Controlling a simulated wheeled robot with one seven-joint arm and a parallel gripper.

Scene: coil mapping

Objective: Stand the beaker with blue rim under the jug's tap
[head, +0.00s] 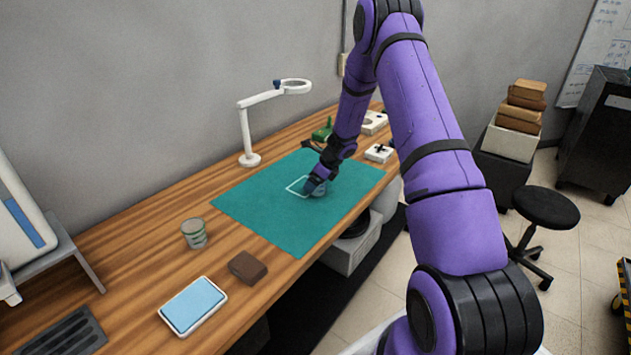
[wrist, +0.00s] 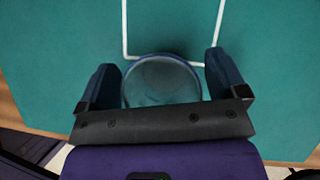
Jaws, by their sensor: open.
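The beaker with the blue rim (wrist: 160,82) is clear and stands on the green mat, partly over a white outlined square. My gripper (wrist: 161,68) is open, with one finger on each side of the beaker; a small gap shows by the fingers. In the head view my gripper (head: 321,175) is low over the mat and partly hides the beaker (head: 317,188). The jug (head: 18,215), white with a blue level strip, stands on a grey stand at the far left. What seems to be its tap (head: 8,288) shows at the left picture edge, partly cut off.
A grey-green cup (head: 194,233), a brown block (head: 248,267) and a blue-topped tray (head: 193,305) stand between mat and jug. A dark slotted grate (head: 62,336) lies at the front left. A white magnifier lamp (head: 249,135) stands behind the mat (head: 262,205).

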